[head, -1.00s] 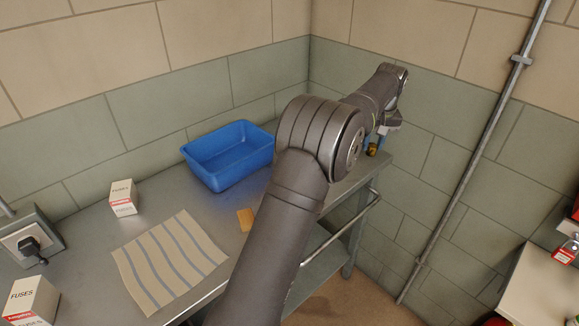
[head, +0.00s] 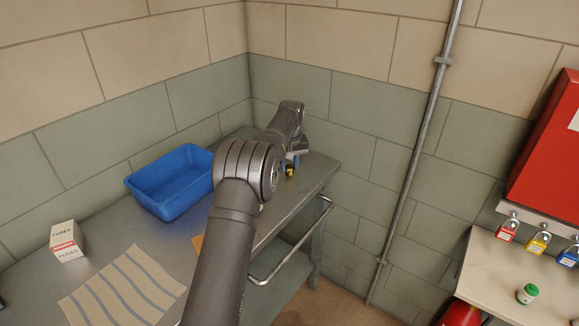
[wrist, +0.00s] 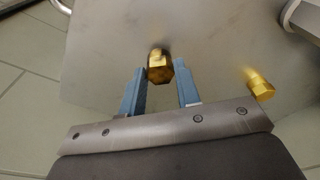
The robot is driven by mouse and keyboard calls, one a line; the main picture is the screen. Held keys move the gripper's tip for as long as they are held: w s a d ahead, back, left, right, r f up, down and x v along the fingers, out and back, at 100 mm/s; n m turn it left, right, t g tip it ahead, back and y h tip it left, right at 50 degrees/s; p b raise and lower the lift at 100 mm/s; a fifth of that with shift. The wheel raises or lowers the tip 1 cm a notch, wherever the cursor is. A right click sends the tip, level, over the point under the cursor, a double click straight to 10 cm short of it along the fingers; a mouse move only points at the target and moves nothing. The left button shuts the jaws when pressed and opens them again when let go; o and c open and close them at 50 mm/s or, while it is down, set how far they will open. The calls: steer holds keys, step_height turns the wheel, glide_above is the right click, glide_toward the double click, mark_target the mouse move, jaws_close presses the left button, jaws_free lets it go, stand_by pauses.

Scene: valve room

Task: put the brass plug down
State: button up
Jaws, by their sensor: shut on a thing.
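My gripper (wrist: 160,88) has two blue fingers and is shut on a brass plug (wrist: 160,66), a hex-headed piece between the fingertips in the wrist view. A second brass piece (wrist: 261,86) is to the right, outside the fingers, over the metal bench. In the head view my gripper (head: 291,161) is low over the far right end of the bench (head: 285,208). A small brass piece (head: 290,171) shows there; I cannot tell which of the two it is. Whether the held plug touches the bench is unclear.
A blue bin (head: 170,185) stands on the bench left of my arm. A fuse box (head: 66,240) and a striped cloth (head: 125,290) lie further left. A rail (head: 290,245) runs along the bench's front. Padlocks and a green-capped item (head: 527,294) are at the right.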

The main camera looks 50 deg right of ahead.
steer(key=shift+f, duration=0.4)
steer(key=shift+f, duration=0.15)
steer(key=o, duration=1.1)
steer(key=r, duration=0.8)
steer(key=s+a+r, duration=0.1)
steer(key=r, duration=0.3)
steer(key=shift+r, duration=0.1)
